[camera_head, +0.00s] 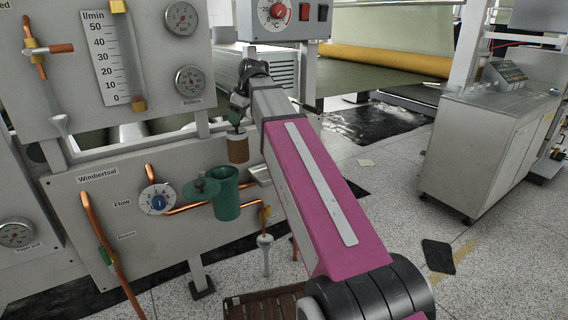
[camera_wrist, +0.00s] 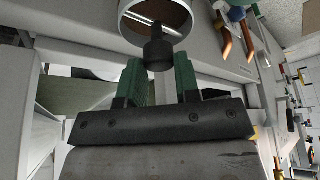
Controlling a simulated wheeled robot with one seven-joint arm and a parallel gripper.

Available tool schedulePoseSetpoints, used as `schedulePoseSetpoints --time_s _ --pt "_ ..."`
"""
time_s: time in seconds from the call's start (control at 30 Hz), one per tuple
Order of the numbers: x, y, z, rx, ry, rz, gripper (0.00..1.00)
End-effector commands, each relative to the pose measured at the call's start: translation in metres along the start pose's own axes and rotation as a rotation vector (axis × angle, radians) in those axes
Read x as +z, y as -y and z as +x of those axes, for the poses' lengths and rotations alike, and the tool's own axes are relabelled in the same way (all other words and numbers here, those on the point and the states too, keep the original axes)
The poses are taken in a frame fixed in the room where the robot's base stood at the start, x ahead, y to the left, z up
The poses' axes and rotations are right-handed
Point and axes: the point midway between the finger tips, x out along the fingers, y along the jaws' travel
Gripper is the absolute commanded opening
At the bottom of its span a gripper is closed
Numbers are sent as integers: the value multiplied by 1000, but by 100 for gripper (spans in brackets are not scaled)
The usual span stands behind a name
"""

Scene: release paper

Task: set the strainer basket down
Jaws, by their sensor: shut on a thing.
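The strainer basket (camera_head: 238,150), a small brown cylinder with a pale rim, hangs upright below my gripper (camera_head: 237,116) in the head view. In the wrist view, the green fingers of my gripper (camera_wrist: 158,68) are shut on the basket's dark knob. The round basket (camera_wrist: 165,12) shows there with a metal rim and brown inside, cut off by the top edge. The green strainer housing (camera_head: 227,199) stands open on the panel, below and slightly left of the basket. The basket is clear of it.
A green lid (camera_head: 203,188) sits at the housing's left. A small pale tray (camera_head: 259,176) lies right of the housing, partly behind my arm. Copper pipes (camera_head: 188,209) run along the panel. A brown slatted crate (camera_head: 262,304) is on the floor below.

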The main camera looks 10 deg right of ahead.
Motion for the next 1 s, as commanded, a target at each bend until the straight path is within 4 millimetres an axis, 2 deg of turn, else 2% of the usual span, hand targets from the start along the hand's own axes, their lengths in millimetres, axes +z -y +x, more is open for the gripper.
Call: schedulePoseSetpoints --time_s 0.5,0.67,0.83,1.0 --pt "82 -66 27 0 0 3 0" --pt "97 -78 31 0 0 0 0" --pt "102 -80 36 -1 0 0 0" --pt "109 -79 53 -1 0 0 0"
